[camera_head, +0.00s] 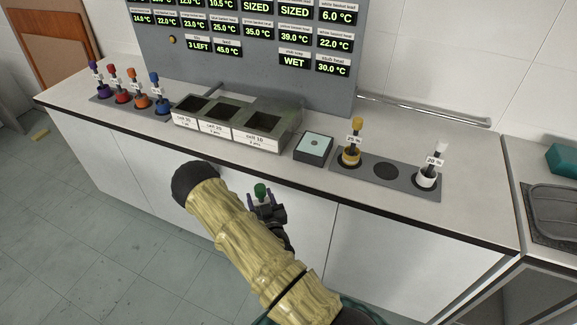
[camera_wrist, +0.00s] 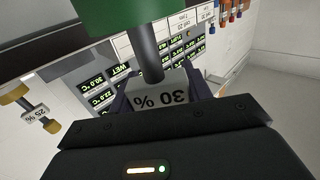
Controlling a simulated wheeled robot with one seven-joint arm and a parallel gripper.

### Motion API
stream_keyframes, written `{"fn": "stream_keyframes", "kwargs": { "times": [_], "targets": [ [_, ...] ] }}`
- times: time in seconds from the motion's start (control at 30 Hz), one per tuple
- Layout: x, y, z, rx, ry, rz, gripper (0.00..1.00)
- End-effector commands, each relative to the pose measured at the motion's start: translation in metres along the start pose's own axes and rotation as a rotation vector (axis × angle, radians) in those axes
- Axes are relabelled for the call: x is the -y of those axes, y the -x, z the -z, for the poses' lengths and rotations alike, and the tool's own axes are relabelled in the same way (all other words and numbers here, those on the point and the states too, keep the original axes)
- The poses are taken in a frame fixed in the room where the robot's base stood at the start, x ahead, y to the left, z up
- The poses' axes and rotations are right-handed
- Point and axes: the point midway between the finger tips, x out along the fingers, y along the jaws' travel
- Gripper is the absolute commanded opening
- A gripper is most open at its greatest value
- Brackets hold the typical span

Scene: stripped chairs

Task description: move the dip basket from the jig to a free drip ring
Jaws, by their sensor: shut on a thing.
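My gripper (camera_head: 266,207) is shut on a dip basket with a green knob (camera_head: 260,189), in front of the counter's front edge. In the wrist view the basket's green end (camera_wrist: 125,14), dark stem and "30 %" label (camera_wrist: 162,97) show between the fingers; its lower part is hidden in the head view. A grey plate (camera_head: 405,184) at the counter's right holds a gold basket (camera_head: 351,156) marked 25 % and a white basket (camera_head: 427,177) marked 20 %. The dark round place (camera_head: 386,171) between them is empty. I cannot tell which fixture is the jig.
A metal tank (camera_head: 291,122) with three labelled cells stands mid-counter. A dark box with a pale top (camera_head: 314,146) is right of it. Purple, red, orange and blue baskets (camera_head: 162,106) stand at left. A display board (camera_head: 250,75) rises behind.

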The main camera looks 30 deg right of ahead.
Motion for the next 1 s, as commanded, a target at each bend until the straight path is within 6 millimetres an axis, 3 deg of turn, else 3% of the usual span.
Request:
{"fn": "stream_keyframes", "kwargs": {
  "times": [0.1, 0.2, 0.57, 1.0],
  "targets": [
    [0.035, 0.017, -0.034, 0.012, 0.002, 0.093, 0.00],
    [0.049, 0.024, -0.047, 0.015, 0.007, 0.136, 0.00],
    [0.054, 0.019, -0.034, -0.008, -0.005, 0.144, 0.00],
    [0.053, 0.019, -0.034, -0.007, -0.007, 0.142, 0.00]
  ]
}}
